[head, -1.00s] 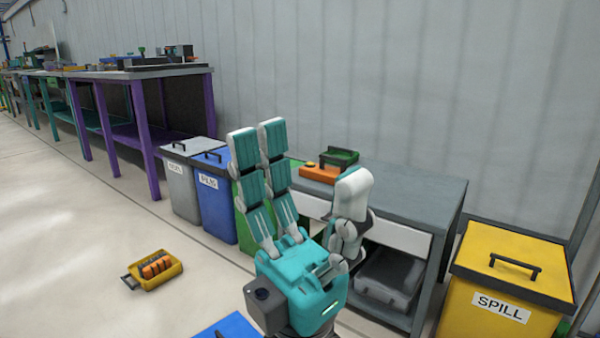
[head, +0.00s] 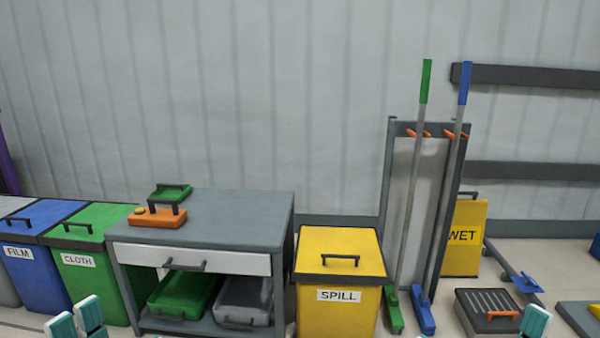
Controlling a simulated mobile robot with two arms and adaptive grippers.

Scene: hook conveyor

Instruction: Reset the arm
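My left gripper (head: 76,318) shows only its two teal fingertips at the bottom left edge of the head view. The tips stand apart with a gap between them, and nothing shows between them. Of my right gripper (head: 535,321) a teal fingertip shows at the bottom right edge. The rest of it is cut off, so its opening cannot be told. Neither gripper is seen touching anything.
A grey workbench (head: 240,215) with an orange tool case (head: 157,218) stands left of a yellow SPILL bin (head: 340,256). FILM (head: 62,215) and CLOTH (head: 95,218) bins stand left. A broom rack (head: 385,180), WET sign (head: 465,240) and floor grate (head: 488,305) are right.

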